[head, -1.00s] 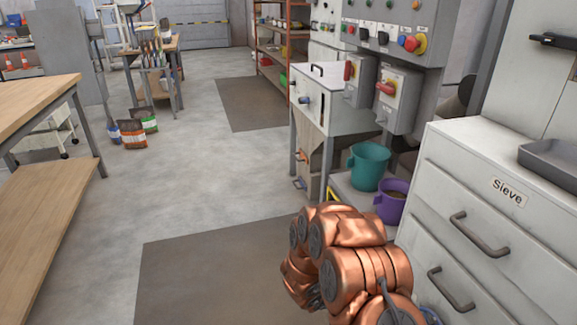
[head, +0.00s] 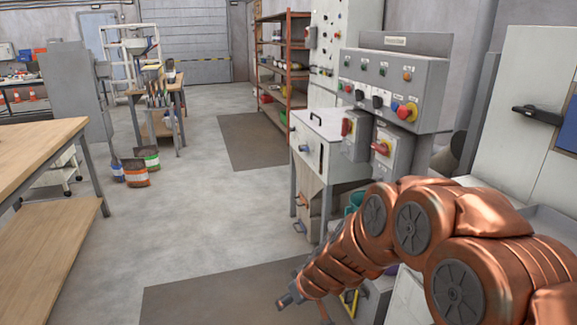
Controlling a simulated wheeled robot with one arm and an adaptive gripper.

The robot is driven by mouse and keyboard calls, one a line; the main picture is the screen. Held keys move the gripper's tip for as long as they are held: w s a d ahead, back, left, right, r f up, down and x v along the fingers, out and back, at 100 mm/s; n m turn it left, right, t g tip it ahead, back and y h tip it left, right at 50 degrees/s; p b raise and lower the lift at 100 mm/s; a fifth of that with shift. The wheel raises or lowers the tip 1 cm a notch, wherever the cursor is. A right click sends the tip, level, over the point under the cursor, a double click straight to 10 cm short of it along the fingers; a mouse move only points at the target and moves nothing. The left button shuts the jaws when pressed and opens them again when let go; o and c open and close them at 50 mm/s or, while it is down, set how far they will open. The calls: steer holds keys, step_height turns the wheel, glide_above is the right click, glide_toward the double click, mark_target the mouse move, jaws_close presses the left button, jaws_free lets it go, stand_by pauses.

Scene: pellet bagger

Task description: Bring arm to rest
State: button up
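My copper-coloured arm reaches from the bottom right corner in the head view, folded over in front of the grey cabinet. Its far end points down and to the left. My gripper (head: 289,300) shows there only as a small dark tip above the brown floor mat. Its fingers are too small to tell apart, and I see nothing held in it.
The pellet bagger (head: 322,150) with its control panel (head: 395,85) stands behind the arm. A teal bucket (head: 355,200) is mostly hidden by the arm. A wooden table (head: 40,150) stands at left. The grey floor (head: 205,215) between is clear.

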steer(key=s+d+r+m+g+p, duration=0.1)
steer(key=s+d+r+g+p, duration=0.1)
steer(key=s+r, duration=0.5)
steer(key=s+d+r+m+g+p, duration=0.1)
steer(key=s+d+r+p, duration=0.15)
steer(key=s+r, duration=0.4)
steer(key=s+d+r+m+g+h+p, duration=0.1)
steer(key=s+d+r+p, duration=0.1)
steer(key=s, duration=0.5)
steer(key=s+d+r+m+g+h+p, duration=0.1)
steer(key=s+d+r+m+p, duration=0.1)
steer(key=s+d+r, duration=0.2)
steer(key=s+d+r+m+g+h+p, duration=0.1)
steer(key=s+d+r+p, duration=0.1)
steer(key=s+d, duration=0.4)
steer(key=s+r, duration=0.1)
steer(key=s, duration=0.3)
steer(key=shift+d+r+g+h, duration=0.15)
steer(key=shift+r+g+h, duration=0.05)
steer(key=shift+g+h, duration=0.1)
steer(key=shift+s, duration=0.1)
